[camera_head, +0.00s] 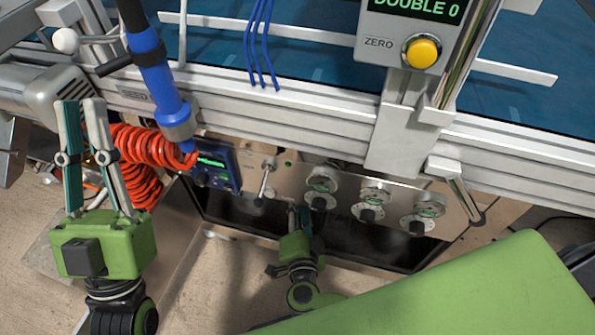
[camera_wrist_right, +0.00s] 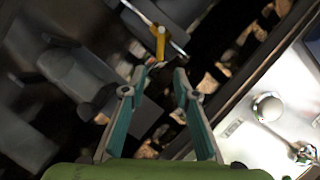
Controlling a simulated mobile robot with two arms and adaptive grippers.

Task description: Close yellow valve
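The yellow valve handle (camera_wrist_right: 160,43) shows in the right wrist view, on a thin metal pipe or rod near the top middle. It lies just beyond my right gripper (camera_wrist_right: 153,80), whose two teal-padded fingers are apart with no object visibly held. I cannot tell whether a fingertip touches the handle. In the head view my right gripper (camera_head: 302,215) reaches in at the lower edge of the steel panel, its tips partly hard to see. The yellow valve is hidden there. My left gripper (camera_head: 82,102) is raised at the left, empty, with a gap between its fingers.
The steel panel (camera_head: 345,228) carries several round knobs and a toggle lever (camera_head: 265,180). A blue display unit (camera_head: 215,165) and a coiled red hose (camera_head: 150,150) are left of it. A control box with a yellow button (camera_head: 421,52) stands above. Dark housings flank the valve in the wrist view.

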